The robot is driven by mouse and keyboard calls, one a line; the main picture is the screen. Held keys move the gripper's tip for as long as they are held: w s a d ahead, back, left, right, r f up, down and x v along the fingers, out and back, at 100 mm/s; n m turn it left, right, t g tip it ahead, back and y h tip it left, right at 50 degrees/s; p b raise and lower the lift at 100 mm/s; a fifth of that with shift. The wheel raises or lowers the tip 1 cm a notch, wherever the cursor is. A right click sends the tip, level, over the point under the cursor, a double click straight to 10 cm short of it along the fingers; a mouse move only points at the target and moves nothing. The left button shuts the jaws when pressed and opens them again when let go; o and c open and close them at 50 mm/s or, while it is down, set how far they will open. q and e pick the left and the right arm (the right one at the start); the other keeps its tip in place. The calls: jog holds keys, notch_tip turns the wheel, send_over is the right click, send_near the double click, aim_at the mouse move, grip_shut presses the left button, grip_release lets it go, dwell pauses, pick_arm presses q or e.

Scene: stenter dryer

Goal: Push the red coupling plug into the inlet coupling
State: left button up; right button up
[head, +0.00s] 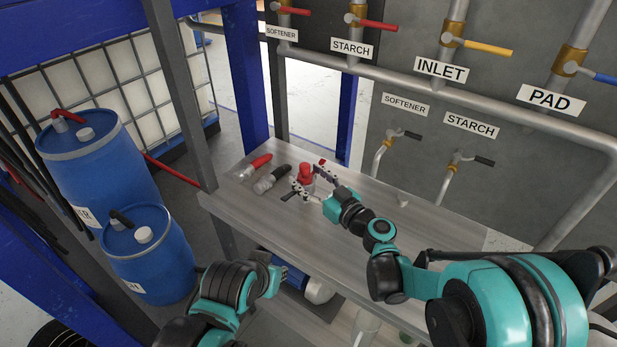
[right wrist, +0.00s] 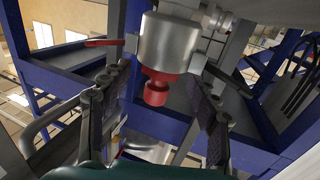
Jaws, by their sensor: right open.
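The red coupling plug (head: 304,171) stands out above the workbench, near its back left part. In the right wrist view the red plug (right wrist: 156,90) adjoins a wide grey metal cylinder (right wrist: 168,44), probably the inlet coupling; how deep the plug sits is unclear. My right gripper (head: 309,182) is open at the plug. Its two fingers also show in the right wrist view (right wrist: 160,115), spread on either side of the plug, with gaps to it. My left gripper (head: 277,278) is low at the bench's front edge, and its fingers cannot be made out.
Hose ends with a red grip (head: 260,162) and a black grip (head: 279,173) lie left of the plug on the bench (head: 270,215). Valves and pipes line the wall, including an INLET sign (head: 441,68). Blue drums (head: 100,165) stand at left.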

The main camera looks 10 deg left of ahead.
jog(key=v, duration=1.2)
